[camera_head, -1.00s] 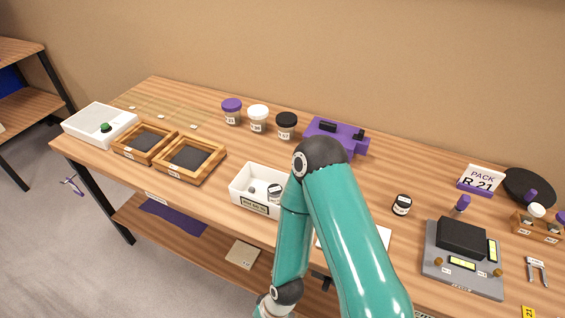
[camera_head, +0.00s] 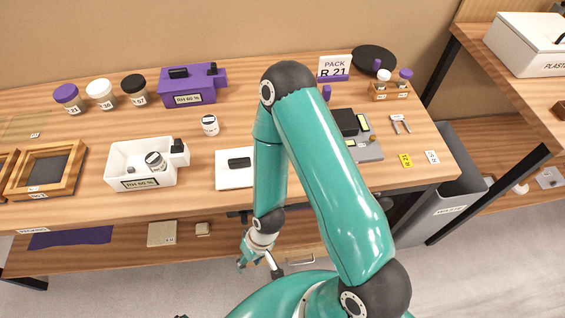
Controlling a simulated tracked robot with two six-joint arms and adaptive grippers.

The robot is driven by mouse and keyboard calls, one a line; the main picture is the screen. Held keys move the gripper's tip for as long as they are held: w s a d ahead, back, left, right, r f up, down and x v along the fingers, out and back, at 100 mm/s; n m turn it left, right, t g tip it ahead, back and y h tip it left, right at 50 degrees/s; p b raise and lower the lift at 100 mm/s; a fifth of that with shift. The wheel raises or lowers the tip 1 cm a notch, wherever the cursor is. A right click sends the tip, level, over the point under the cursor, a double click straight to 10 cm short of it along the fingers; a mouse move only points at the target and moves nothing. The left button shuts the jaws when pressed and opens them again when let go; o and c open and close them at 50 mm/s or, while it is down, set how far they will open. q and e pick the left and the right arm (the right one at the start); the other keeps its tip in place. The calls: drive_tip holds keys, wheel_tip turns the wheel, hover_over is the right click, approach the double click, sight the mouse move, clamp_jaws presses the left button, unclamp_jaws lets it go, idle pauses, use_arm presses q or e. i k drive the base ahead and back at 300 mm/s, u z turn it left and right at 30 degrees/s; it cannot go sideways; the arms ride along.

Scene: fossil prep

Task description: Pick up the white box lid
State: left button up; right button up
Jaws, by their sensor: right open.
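The white lid (camera_head: 228,180) is a flat white plate with a black handle, lying on the wooden workbench in the head view. My right arm covers its right end. My right gripper (camera_head: 258,267) is open and empty. It hangs in front of the bench, in the picture below the lid and apart from it.
A purple box (camera_head: 195,84) and several jars stand at the back. A grey device (camera_head: 366,150) sits to the right, partly behind my arm. A grey bin (camera_head: 450,205) stands beyond the bench's right end.

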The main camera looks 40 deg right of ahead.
sight(247, 163)
drive_tip(key=u, duration=1.05)
drive_tip(key=i, duration=0.1)
drive_tip(key=z, duration=1.95)
drive_tip(key=k, duration=0.75)
drive_tip(key=z, duration=0.15)
drive_tip(key=i, duration=0.75)
drive_tip(key=z, duration=0.45)
